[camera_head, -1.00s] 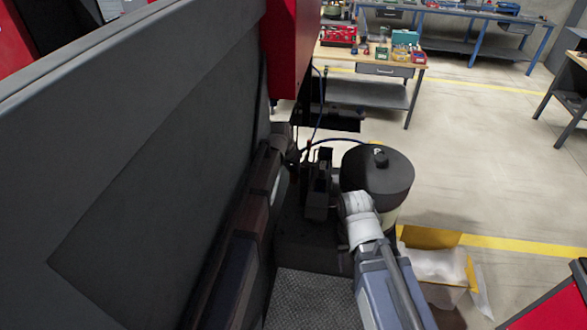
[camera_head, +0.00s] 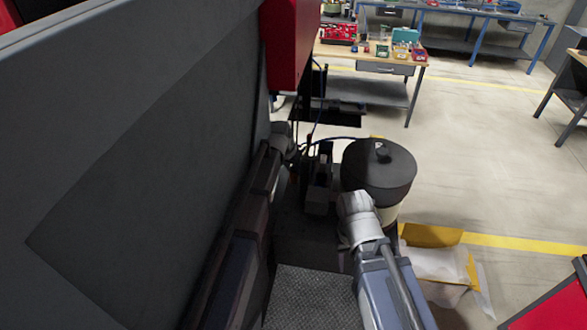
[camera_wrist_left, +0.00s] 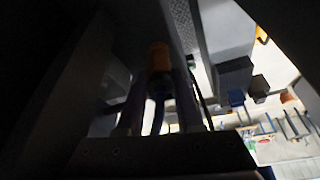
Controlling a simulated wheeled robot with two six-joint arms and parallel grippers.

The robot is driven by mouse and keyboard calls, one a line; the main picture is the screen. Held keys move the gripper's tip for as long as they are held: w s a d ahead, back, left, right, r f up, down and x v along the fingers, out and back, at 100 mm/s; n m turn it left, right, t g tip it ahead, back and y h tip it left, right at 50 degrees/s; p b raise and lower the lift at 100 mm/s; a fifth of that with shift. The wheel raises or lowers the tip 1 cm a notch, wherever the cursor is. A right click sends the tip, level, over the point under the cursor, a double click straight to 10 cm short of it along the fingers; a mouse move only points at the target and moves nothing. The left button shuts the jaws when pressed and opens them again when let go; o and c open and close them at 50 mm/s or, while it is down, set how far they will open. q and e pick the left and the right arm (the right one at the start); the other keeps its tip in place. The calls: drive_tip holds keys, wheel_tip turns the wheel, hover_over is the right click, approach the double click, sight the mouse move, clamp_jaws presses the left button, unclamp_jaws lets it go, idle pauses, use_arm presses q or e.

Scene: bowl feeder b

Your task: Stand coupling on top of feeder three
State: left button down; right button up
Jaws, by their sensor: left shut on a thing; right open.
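My left arm runs along the dark machine wall, and its gripper (camera_head: 291,153) is at the far end, left of a dark round feeder (camera_head: 385,178). In the left wrist view an orange-topped cylinder (camera_wrist_left: 158,58), perhaps the coupling, shows between the dark fingers. The left gripper is shut on it.
The tall dark machine wall (camera_head: 140,150) closes off the left side. A red housing (camera_head: 287,45) hangs beyond it. A dark bracket (camera_head: 318,185) stands left of the feeder. A yellow box (camera_head: 430,237) with pale wrapping lies to the right. A workbench (camera_head: 375,60) stands behind.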

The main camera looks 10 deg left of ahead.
use_arm(q)
drive_tip(key=shift+f, duration=0.3)
drive_tip(key=shift+c, duration=2.4)
unclamp_jaws()
drive_tip(key=d+p+v, duration=0.1)
drive_tip(key=p+v, duration=0.5)
drive_tip(key=v, duration=0.1)
drive_tip(key=shift+a+r+p, duration=0.4)
drive_tip(key=shift+a+r, duration=0.05)
drive_tip(key=shift+a, duration=0.1)
